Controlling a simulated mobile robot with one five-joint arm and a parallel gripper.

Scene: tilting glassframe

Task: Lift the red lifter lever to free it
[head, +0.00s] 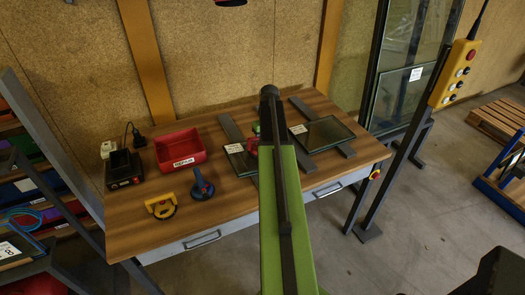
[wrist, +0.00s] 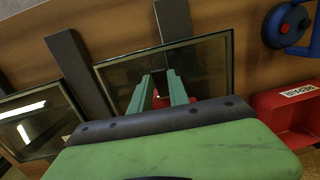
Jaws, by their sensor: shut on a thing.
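A small red part, which looks like the red lifter lever (head: 251,146), shows beside my arm at the middle of the workbench in the head view. In the wrist view, the two green fingers of my gripper (wrist: 160,88) reach down over a framed glass pane (wrist: 200,65). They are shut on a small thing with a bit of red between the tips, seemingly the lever. My arm hides most of the lever and gripper in the head view. The glass pane (head: 238,158) lies on dark bars. I cannot tell whether the lever is raised.
A second glass pane (head: 325,133) lies to the right on dark bars. A red bin (head: 180,148), a blue suction lifter (head: 202,186), a yellow lifter (head: 161,205) and a black box (head: 123,172) stand on the left.

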